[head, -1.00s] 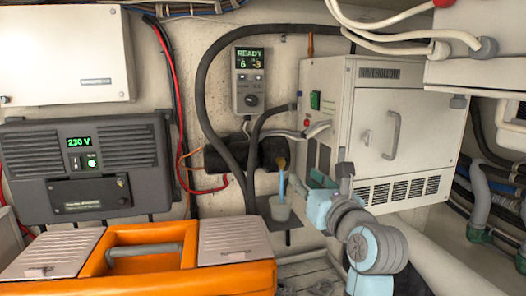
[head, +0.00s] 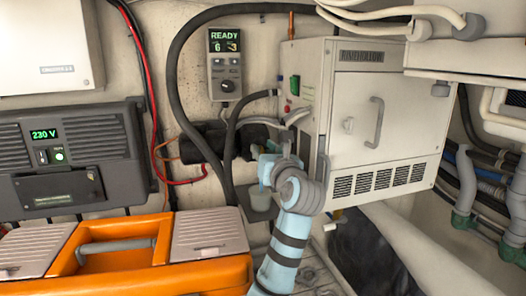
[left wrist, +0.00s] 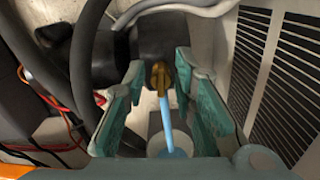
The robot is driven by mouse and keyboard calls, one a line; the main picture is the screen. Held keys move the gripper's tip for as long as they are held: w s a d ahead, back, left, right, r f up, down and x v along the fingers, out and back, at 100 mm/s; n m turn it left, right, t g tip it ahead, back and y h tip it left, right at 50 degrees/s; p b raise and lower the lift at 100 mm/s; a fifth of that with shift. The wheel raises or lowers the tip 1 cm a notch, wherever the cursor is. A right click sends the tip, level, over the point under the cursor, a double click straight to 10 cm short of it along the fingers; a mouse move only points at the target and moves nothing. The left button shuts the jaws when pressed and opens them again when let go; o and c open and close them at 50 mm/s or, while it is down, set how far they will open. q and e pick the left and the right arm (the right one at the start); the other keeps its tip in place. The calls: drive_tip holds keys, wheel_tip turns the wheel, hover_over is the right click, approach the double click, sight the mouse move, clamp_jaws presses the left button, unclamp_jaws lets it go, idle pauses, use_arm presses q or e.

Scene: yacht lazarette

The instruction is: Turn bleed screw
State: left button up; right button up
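The brass bleed screw (left wrist: 160,74) sits on the front of a dark pump body (left wrist: 153,35), seen in the left wrist view. A light-blue tube or stream (left wrist: 166,115) runs down from it to a grey cup (left wrist: 168,152). My left gripper (left wrist: 165,98) is open, its two green-grey fingers on either side of the screw's line and nothing clasped between them. In the head view my left gripper (head: 264,160) is in front of the pump and hides the screw. My right gripper is not in view.
A white cabinet heater (head: 365,120) with a handle stands close to the right of the gripper. Black hoses (head: 180,85) loop on the left. A READY panel (head: 225,65) is above. An orange toolbox (head: 150,270) is at the lower left.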

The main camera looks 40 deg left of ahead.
use_arm(q)
drive_tip(key=shift+w, duration=0.1)
clamp_jaws()
drive_tip(key=shift+f+n+b, duration=0.25)
drive_tip(key=shift+n+b, duration=0.25)
drive_tip(key=shift+b, duration=0.15)
drive_tip(key=shift+r, duration=0.1)
drive_tip(key=shift+o, duration=0.9)
unclamp_jaws()
drive_tip(key=shift+o, duration=0.8)
drive_tip(key=shift+a, duration=0.2)
drive_tip(key=v, duration=0.7)
drive_tip(key=shift+d, duration=0.3)
